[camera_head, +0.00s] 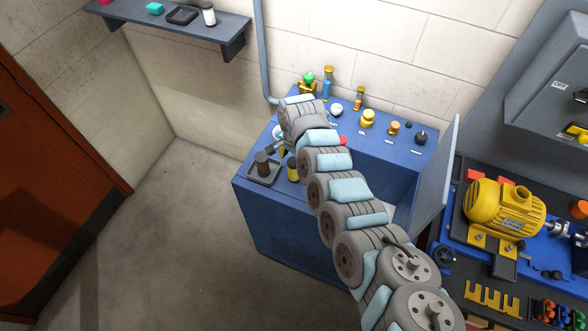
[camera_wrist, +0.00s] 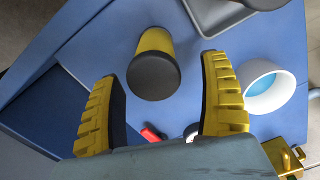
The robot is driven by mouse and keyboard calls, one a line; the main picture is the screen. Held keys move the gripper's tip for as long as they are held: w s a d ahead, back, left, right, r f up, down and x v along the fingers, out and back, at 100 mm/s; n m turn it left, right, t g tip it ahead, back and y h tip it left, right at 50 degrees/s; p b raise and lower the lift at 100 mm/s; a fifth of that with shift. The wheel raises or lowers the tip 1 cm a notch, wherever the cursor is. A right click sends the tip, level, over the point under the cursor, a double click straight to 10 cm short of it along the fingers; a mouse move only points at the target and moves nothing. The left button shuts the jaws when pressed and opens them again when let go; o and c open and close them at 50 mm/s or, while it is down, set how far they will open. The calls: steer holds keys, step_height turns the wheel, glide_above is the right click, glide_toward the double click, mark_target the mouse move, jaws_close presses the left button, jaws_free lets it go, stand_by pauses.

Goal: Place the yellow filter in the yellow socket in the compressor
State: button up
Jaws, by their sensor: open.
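The yellow filter (camera_wrist: 156,42) has a dark cap and stands on the blue compressor top in the wrist view. In the head view, the yellow filter (camera_head: 293,172) is beside the tray and partly hidden by my arm. My gripper (camera_wrist: 163,68) is open, its yellow ridged fingers on either side of the filter's capped end. I see gaps on both sides, so it does not grip the filter. The compressor (camera_head: 265,222) is a blue cabinet. I cannot make out a yellow socket for certain.
A grey tray (camera_head: 272,177) with a dark filter (camera_head: 262,162) lies left of the yellow filter. A white ring with a blue inside (camera_wrist: 270,86) and a brass fitting (camera_wrist: 286,156) are near my right finger. A yellow motor (camera_head: 503,209) stands on the right bench.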

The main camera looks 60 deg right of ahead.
mark_target(294, 170)
steer(key=shift+s+a+f, duration=0.1)
steer(key=shift+a+f, duration=0.05)
steer(key=shift+f, duration=0.4)
steer(key=shift+s+a+f, duration=0.1)
steer(key=shift+f, duration=1.75)
steer(key=shift+w, duration=0.1)
steer(key=c, duration=1.3)
